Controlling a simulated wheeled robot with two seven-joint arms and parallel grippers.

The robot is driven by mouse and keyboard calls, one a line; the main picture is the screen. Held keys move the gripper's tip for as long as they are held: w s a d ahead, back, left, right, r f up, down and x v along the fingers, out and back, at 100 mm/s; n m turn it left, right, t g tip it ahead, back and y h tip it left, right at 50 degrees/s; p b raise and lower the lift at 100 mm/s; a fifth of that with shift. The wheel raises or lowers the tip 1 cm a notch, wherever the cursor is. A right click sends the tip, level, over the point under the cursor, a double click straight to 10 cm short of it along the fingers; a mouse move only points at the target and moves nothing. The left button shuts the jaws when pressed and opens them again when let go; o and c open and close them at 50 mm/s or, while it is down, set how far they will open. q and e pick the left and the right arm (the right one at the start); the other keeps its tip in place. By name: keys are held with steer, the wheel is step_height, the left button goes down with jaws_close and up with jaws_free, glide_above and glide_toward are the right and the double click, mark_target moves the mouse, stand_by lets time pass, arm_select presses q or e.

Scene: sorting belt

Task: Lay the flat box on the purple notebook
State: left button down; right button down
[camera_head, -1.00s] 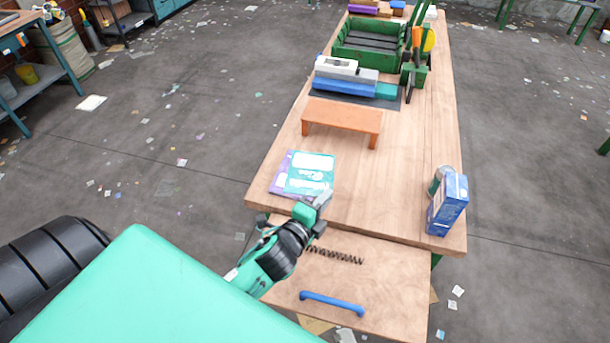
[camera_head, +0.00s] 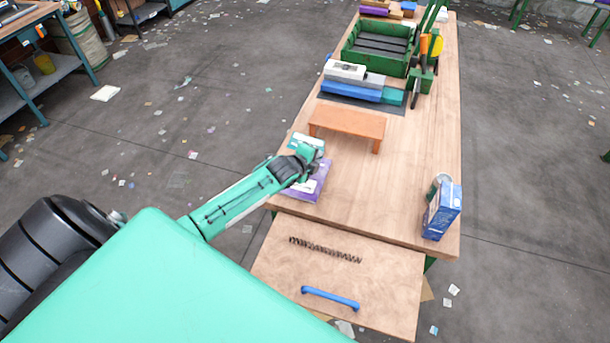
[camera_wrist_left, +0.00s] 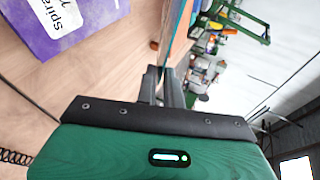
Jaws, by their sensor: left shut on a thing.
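The purple notebook (camera_head: 312,188) lies on the near left part of the wooden table, partly covered by my arm. In the left wrist view the notebook (camera_wrist_left: 40,42) shows a white label at upper left. My left gripper (camera_head: 309,154) is above the table beyond the notebook's visible part, shut on the teal and white flat box (camera_head: 301,139). The box is partly hidden by the gripper. In the left wrist view the box (camera_wrist_left: 176,38) shows as a thin teal edge, roughly edge-on, rising from the fingers. My right gripper is out of view.
An orange low stand (camera_head: 347,124) is just beyond the box. A blue carton (camera_head: 442,212) and a can (camera_head: 438,184) stand at the right edge. A dark spring (camera_head: 325,249) and a blue handle (camera_head: 330,298) are on the lower near board. The table's middle is clear.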

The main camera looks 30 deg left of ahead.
arm_select(q)
step_height(320, 180, down, 8)
steer(key=b, duration=0.6)
steer(key=shift+b, duration=0.35)
steer(key=shift+f+b, duration=0.3)
steer(key=shift+f, duration=0.3)
